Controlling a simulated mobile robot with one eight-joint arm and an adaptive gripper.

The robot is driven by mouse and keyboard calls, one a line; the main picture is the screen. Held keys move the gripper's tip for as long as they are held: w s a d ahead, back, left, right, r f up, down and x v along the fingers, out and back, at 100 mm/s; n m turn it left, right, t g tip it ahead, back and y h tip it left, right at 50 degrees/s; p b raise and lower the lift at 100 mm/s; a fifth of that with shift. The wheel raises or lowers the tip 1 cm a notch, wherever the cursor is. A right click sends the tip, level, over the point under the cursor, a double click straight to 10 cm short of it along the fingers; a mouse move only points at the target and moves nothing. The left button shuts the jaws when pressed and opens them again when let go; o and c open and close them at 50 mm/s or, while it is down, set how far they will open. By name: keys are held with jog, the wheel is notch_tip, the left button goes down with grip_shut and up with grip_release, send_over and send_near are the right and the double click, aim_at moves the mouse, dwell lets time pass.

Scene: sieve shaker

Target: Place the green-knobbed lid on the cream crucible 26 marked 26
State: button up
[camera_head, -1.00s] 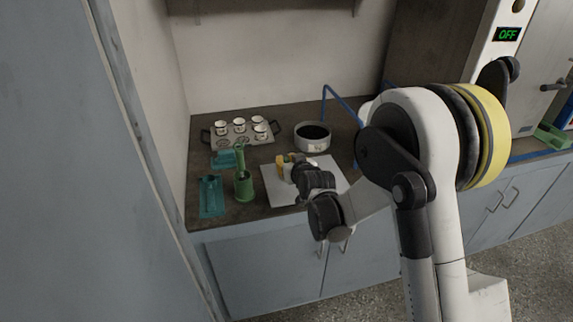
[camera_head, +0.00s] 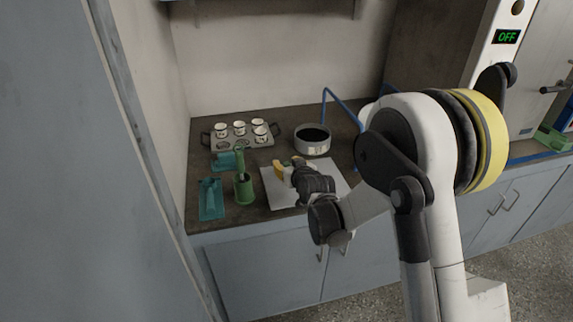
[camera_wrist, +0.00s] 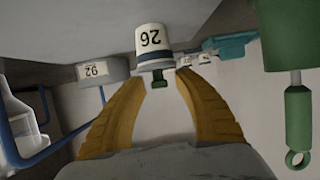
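In the wrist view, which looks upside down, the cream crucible (camera_wrist: 151,45) with an inverted 26 stands on the pale mat, just beyond my fingertips. A dark band and the lid's green knob (camera_wrist: 159,79) show at its mouth end, so the lid appears to sit on the crucible; exact seating is too small to tell. My gripper (camera_wrist: 162,76) has its yellow fingers apart on either side of the knob, with visible gaps. In the head view my gripper (camera_head: 281,171) is over the white mat (camera_head: 285,197); my wrist hides most of the crucible.
A rack (camera_head: 240,142) with several white crucibles stands at the back left. A round pan (camera_head: 312,140) with a label sits behind the mat. A green holder (camera_head: 244,190) and a teal tray (camera_head: 211,198) stand left of the mat. A blue tube (camera_head: 342,104) rises behind, right.

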jog(key=s+d+r+m+g+h+p, duration=0.1)
jog(key=s+d+r+p, duration=0.1)
jog(key=s+d+r, duration=0.5)
jog(key=s+d+r+p, duration=0.25)
jog(key=s+r, duration=0.25)
jog(key=s, duration=0.4)
jog(key=s+d+r+m+g+h, duration=0.1)
jog(key=s+d+g, duration=0.1)
jog(key=s+d, duration=0.4)
jog(key=s+d+r+m+g+h, duration=0.1)
jog(key=s+d, duration=0.5)
jog(key=s, duration=1.1)
jog(key=shift+r+m+g+h+b, duration=0.4)
jog(key=shift+m+g+h, duration=0.1)
jog(key=shift+g+h, duration=0.3)
